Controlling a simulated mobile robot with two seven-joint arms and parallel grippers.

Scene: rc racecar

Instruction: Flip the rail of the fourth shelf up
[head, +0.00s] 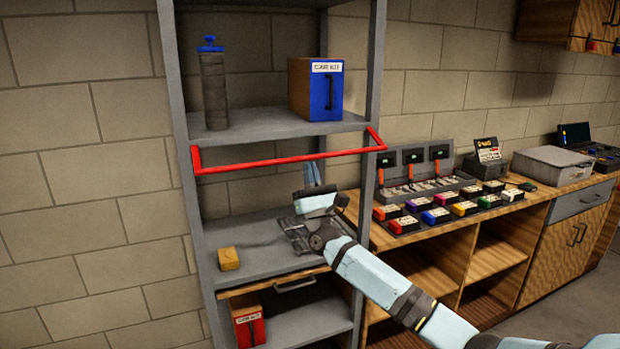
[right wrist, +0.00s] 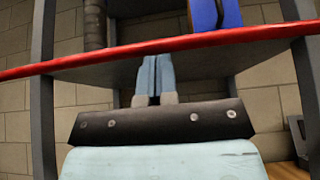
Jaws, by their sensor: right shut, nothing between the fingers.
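The red rail (head: 280,161) spans the front of the grey shelf unit, bent at both ends. It sits below the front edge of the shelf (head: 262,134) that holds the blue box. My right gripper (head: 312,172) is shut and empty, pointing up, just below the rail and right of its middle. In the right wrist view, the shut fingers (right wrist: 155,78) point up toward the red rail (right wrist: 200,42), which crosses the whole picture. I cannot tell whether the fingertips touch the rail. My left gripper is not in view.
A blue-fronted box (head: 328,92) and a dark cylinder with a blue top (head: 214,88) stand on the shelf above. A wooden block (head: 229,258) lies on the shelf below. A wooden workbench (head: 500,240) with chargers and coloured batteries stands at right.

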